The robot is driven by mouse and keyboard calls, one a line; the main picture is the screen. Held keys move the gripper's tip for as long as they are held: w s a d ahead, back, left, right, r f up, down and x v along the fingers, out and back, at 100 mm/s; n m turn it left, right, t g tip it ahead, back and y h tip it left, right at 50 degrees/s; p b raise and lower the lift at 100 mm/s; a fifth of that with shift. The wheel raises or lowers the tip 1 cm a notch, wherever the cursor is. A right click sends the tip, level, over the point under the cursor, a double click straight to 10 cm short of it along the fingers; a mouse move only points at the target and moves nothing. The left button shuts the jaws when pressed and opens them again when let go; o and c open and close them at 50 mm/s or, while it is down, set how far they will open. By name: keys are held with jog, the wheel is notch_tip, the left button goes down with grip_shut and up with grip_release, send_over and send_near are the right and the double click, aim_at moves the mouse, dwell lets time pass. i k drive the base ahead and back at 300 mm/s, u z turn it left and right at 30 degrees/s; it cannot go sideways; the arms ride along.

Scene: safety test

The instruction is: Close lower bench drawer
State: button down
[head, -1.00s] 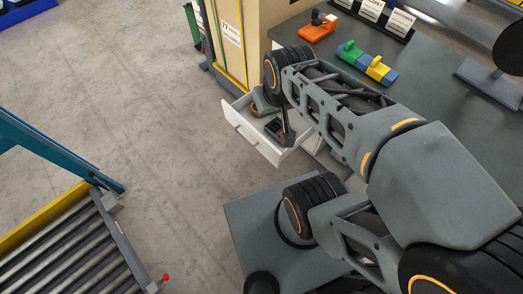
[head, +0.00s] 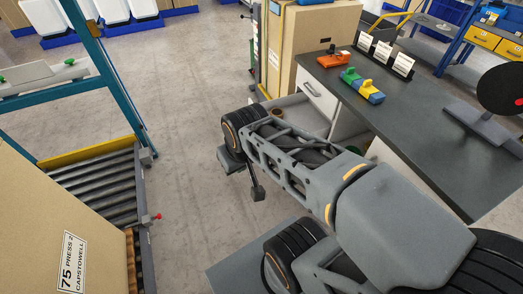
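The bench (head: 425,125) has a dark top and white drawer fronts. Its upper drawer (head: 313,92) is shut. The lower drawer (head: 292,100) stands pulled out below it. My arm hides most of the lower drawer, including its front and handle. A brownish round item (head: 277,112) shows inside it. My gripper (head: 246,178) hangs past the drawer's outer end, over the floor side, with nothing visible in it. Its fingers are small and partly hidden by the wrist, so its opening is unclear. I cannot tell whether it touches the drawer front.
An orange tool (head: 333,60), a green, blue and yellow block set (head: 362,85) and label cards (head: 383,50) stand on the bench top. A tall cardboard box (head: 325,32) stands behind the drawer. A roller conveyor (head: 95,190) is at left. The floor between is clear.

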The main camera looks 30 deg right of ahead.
aim_at(299, 110)
jog(key=u, duration=0.45)
jog(key=i, duration=1.15)
jog(key=z, duration=0.6)
